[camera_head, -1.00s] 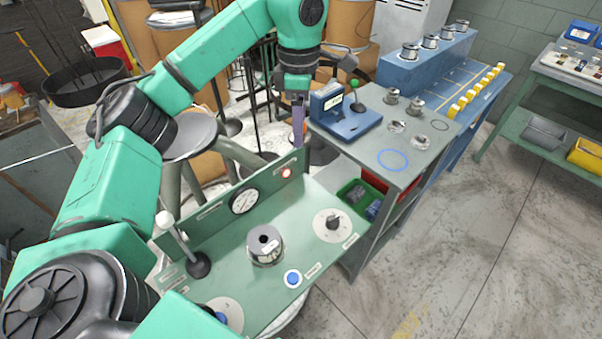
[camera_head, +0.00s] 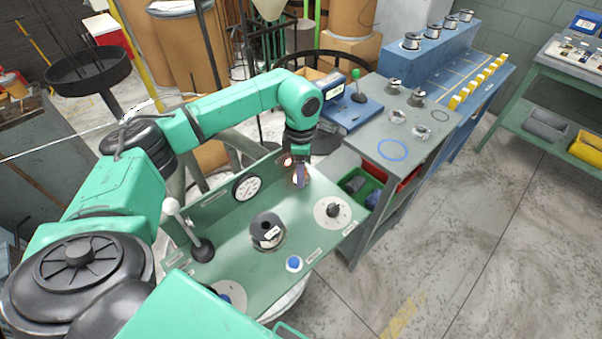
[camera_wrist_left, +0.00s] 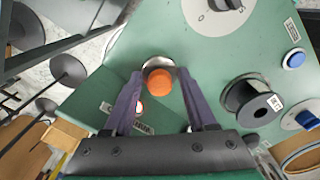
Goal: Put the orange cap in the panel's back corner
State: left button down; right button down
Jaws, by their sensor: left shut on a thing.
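My left gripper (camera_head: 300,182) is over the back corner of the green panel (camera_head: 225,233), pointing down. In the left wrist view the orange cap (camera_wrist_left: 160,83) sits between the two dark fingers of this gripper (camera_wrist_left: 160,88), which is shut on it. A round metallic piece (camera_wrist_left: 157,63) shows on the panel just beyond the cap, partly hidden by it. I cannot tell whether the cap touches the panel. In the head view the fingers largely hide the cap. My right gripper is not in view.
The panel carries a spool (camera_head: 267,230), a dial gauge (camera_head: 247,187), a rotary knob (camera_head: 333,210), a blue button (camera_head: 294,263) and a lever (camera_head: 186,228). A lit red lamp (camera_wrist_left: 139,107) is close to the left finger. A grey-topped bench (camera_head: 408,148) stands to the right.

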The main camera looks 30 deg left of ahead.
pick_arm(q)
notch_tip(320, 180, down, 2)
jog(key=shift+f, duration=0.3)
jog(key=shift+c, duration=1)
grip_release()
jog(key=shift+w+r, duration=0.1)
jog(key=shift+r, duration=0.25)
notch_tip(320, 180, up, 11)
jog(key=b, duration=0.3)
jog(key=shift+r, duration=0.35)
